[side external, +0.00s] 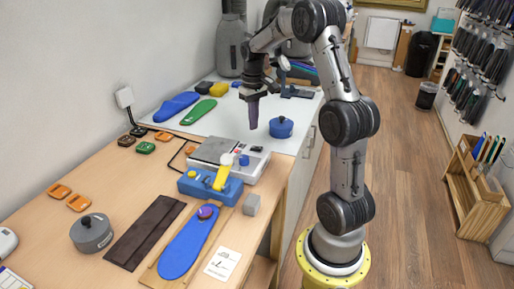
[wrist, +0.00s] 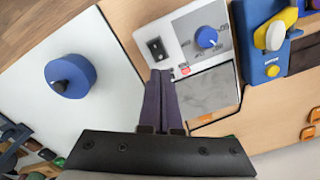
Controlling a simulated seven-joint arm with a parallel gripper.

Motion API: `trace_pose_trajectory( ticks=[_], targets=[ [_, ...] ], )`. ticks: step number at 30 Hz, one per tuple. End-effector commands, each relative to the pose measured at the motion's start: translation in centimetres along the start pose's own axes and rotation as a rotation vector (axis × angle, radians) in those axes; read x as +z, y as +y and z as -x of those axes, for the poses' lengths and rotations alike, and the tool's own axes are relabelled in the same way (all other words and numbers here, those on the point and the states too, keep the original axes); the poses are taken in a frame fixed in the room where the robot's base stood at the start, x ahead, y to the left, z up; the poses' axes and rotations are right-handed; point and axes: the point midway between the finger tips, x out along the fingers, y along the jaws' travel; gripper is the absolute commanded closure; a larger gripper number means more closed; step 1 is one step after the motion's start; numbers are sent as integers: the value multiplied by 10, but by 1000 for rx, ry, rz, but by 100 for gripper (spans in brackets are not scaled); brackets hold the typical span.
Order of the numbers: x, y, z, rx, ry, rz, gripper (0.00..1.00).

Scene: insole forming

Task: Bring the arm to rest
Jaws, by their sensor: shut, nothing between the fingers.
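My gripper (side external: 253,112) hangs from my raised arm above the white bench area, fingers pointing down. In the wrist view my gripper (wrist: 160,74) shows its two dark purple fingers pressed together, with nothing between them. Below and to the right in the side view, apart from it, stands a blue round pot-like object with a dark knob (side external: 281,127); it also shows at the left of the wrist view (wrist: 70,76). A grey press-like device with a blue dial (side external: 230,156) lies below the fingers and also shows in the wrist view (wrist: 190,35).
A blue clamp with a yellow lever (side external: 209,186) stands in front of the device. Blue (side external: 188,243) and green (side external: 198,112) insoles, a dark mat (side external: 145,232), a grey pot (side external: 92,233) and a grey cube (side external: 251,205) lie on the bench. The air around my gripper looks free.

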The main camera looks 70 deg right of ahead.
Motion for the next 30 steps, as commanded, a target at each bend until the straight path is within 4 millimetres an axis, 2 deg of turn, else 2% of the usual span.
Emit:
trace_pose_trajectory(
  ticks=[13, 16, 19, 22, 24, 27, 30],
  targets=[
    [0, -2, 1, 0, 0, 4, 100],
    [-4, -16, 10, 4, 23, 39, 100],
    [-2, -47, 42, 15, 91, 112, 100],
    [20, -91, 79, 19, 170, 217, 100],
    [45, -119, 100, 15, 224, 284, 100],
    [86, -150, 121, 3, 294, 369, 100],
    [130, -171, 133, -18, 362, 443, 100]
  ],
)
